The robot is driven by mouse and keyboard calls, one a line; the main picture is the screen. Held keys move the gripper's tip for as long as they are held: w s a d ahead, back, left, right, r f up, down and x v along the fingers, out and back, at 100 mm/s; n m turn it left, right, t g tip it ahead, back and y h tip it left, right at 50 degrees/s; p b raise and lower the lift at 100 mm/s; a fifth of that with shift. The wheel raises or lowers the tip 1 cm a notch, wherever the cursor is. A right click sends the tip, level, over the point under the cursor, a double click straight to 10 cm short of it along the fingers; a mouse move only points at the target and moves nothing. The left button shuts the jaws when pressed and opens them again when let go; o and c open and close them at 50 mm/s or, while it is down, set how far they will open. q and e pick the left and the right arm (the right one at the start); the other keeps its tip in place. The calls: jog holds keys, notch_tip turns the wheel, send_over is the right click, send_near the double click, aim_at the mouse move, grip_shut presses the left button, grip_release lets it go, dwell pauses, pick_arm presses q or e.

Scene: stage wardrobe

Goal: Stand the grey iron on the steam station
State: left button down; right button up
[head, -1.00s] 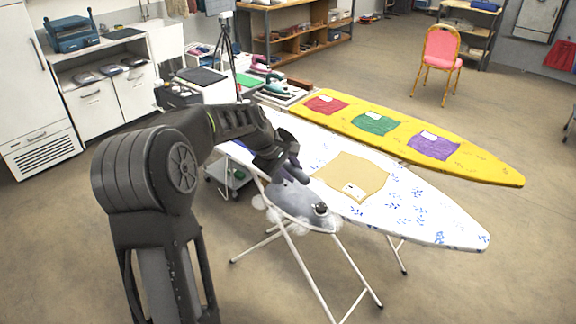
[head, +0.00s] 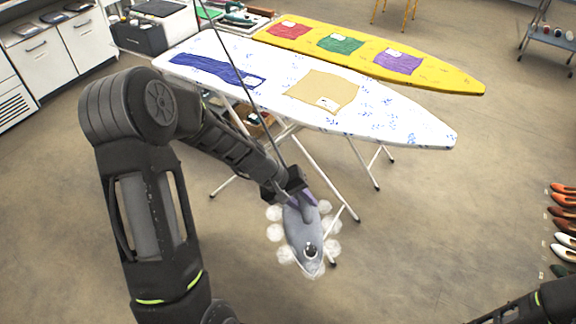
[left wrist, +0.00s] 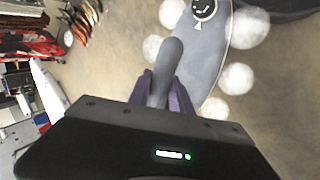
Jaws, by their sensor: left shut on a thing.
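My left gripper (head: 304,198) is shut on the grey iron (head: 302,238). It holds the iron in the air in front of the white ironing board, apart from it, with the tapered end toward the bottom of the head view. White steam puffs surround the iron. In the left wrist view, the iron's handle (left wrist: 168,68) is between the purple fingers, and its grey body (left wrist: 208,45) lies beyond. A white-topped unit with a black box (head: 139,37) stands at the back left; I cannot tell if this is the steam station. My right gripper is out of view.
The white board (head: 395,118) bears blue and tan cloths; a yellow board (head: 455,84) stands behind it. A thin dark line, perhaps a cord, runs from the top to my left gripper. Shoes (head: 563,225) lie at the right edge. The floor (head: 430,220) between is clear.

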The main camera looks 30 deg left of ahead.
aim_at(320, 238)
pick_arm(q)
jog(key=s+d+f, duration=0.1)
jog(key=s+d+f+m, duration=0.1)
jog(key=s+d, duration=0.1)
jog(key=s+d+f+m, duration=0.1)
jog(key=d, duration=0.1)
jog(key=shift+s+f+g+h, duration=0.4)
